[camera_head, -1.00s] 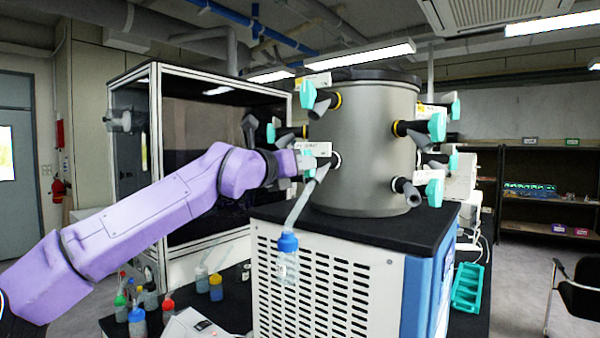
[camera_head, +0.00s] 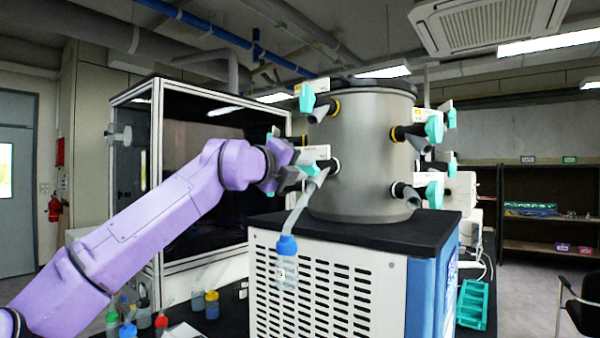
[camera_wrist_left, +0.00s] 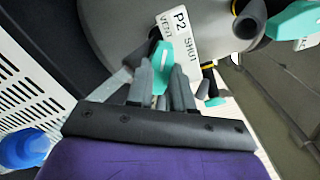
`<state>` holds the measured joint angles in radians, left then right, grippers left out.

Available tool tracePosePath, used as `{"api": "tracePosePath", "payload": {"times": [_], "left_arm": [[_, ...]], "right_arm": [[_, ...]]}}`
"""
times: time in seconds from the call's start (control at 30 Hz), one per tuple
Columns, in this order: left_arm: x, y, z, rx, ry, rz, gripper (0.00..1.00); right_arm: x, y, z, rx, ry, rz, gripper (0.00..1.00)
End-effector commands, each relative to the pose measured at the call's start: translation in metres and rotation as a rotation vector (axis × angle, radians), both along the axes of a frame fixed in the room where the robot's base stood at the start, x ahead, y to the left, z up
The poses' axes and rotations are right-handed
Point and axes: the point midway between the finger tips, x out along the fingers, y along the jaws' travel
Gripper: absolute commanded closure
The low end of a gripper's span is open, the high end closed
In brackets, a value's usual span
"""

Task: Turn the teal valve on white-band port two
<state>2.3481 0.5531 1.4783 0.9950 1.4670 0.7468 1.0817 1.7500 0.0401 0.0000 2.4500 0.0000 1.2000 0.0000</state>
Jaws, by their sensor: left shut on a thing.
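The white-band port (camera_head: 333,166) sits on the left side of the grey steel drum (camera_head: 365,150). Its teal valve (camera_head: 309,169) is partly hidden by my gripper in the head view. In the left wrist view the teal valve (camera_wrist_left: 161,64) stands between my fingers, beside a white label reading P2, SHUT and VENT (camera_wrist_left: 177,33). My left gripper (camera_head: 292,179) reaches in from the left and is shut on this valve; its fingers (camera_wrist_left: 162,86) flank the handle. A grey tube hangs from the port to a blue-capped bottle (camera_head: 287,262). My right gripper is out of view.
Other teal valves are close by: one above (camera_head: 307,97), and several on the drum's right side (camera_head: 434,128). The drum stands on a white vented cabinet (camera_head: 325,285). A glass-fronted enclosure (camera_head: 200,150) is behind my arm. Small bottles (camera_head: 212,305) stand at the lower left.

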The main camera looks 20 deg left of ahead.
Motion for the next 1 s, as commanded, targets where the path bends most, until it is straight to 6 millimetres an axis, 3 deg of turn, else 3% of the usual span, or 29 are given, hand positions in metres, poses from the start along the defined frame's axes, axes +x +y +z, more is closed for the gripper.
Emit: {"api": "tracePosePath", "payload": {"times": [0.67, 0.7, 0.77, 1.0], "left_arm": [[0.0001, -0.0003, 0.0001, -0.058, 0.022, -0.001, 1.0], [0.0001, -0.0003, 0.0001, -0.058, 0.022, -0.001, 0.72], [0.0001, -0.0003, 0.0001, -0.057, 0.021, -0.001, 0.53], [0.0, -0.0003, 0.0002, -0.056, 0.02, 0.0, 0.53]], "right_arm": [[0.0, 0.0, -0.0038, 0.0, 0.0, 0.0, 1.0], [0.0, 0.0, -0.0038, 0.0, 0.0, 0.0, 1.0], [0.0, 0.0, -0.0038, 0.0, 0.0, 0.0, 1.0], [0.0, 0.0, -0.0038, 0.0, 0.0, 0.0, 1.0]]}}
